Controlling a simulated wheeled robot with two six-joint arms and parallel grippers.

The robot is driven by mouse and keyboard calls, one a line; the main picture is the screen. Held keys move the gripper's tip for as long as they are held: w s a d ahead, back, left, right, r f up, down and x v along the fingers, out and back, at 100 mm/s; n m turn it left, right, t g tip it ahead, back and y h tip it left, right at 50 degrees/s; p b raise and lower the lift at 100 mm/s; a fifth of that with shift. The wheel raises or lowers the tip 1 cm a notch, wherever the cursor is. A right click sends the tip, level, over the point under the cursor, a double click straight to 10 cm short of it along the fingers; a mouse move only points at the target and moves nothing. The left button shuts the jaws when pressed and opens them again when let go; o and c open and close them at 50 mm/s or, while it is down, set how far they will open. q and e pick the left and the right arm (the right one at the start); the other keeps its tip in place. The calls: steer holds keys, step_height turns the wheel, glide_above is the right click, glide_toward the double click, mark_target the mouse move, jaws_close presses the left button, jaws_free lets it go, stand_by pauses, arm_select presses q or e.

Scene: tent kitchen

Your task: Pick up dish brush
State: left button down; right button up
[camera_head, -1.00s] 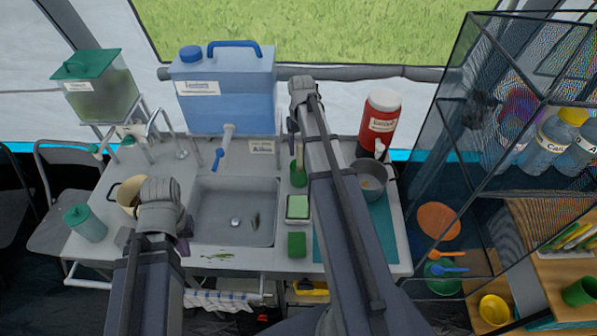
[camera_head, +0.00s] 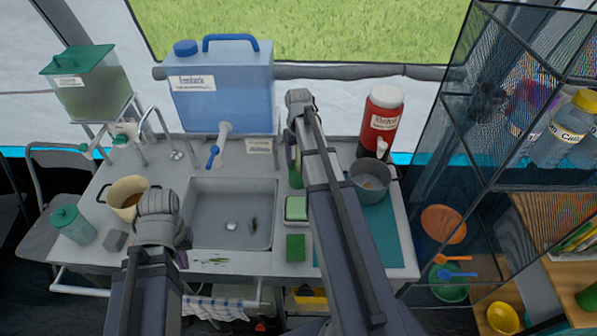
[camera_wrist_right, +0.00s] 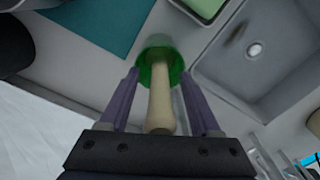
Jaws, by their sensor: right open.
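The dish brush shows in the right wrist view as a pale handle (camera_wrist_right: 161,98) rising from a green round holder or head (camera_wrist_right: 155,64); I cannot tell which. My right gripper (camera_wrist_right: 157,82) is open, with one purple finger on each side of the handle. No grip on it shows. In the head view the green part (camera_head: 296,176) stands on the counter right of the sink, mostly hidden by my right arm. My left gripper (camera_head: 182,257) is over the counter's front, left of the sink. Its fingers are mostly hidden behind its wrist.
The sink (camera_head: 231,215) lies between my arms. A green sponge in a tray (camera_head: 296,208), another sponge (camera_head: 296,248) and a pot (camera_head: 371,182) are near my right arm. A red jug (camera_head: 380,118) and a blue water container (camera_head: 222,92) stand behind. A cream pot (camera_head: 124,197) is at left.

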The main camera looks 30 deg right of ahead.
steer(key=shift+c, duration=0.4)
jaws_close()
steer(key=shift+r, duration=0.1)
step_height(320, 180, up, 10)
steer(key=p, duration=1)
steer(key=shift+a, duration=0.1)
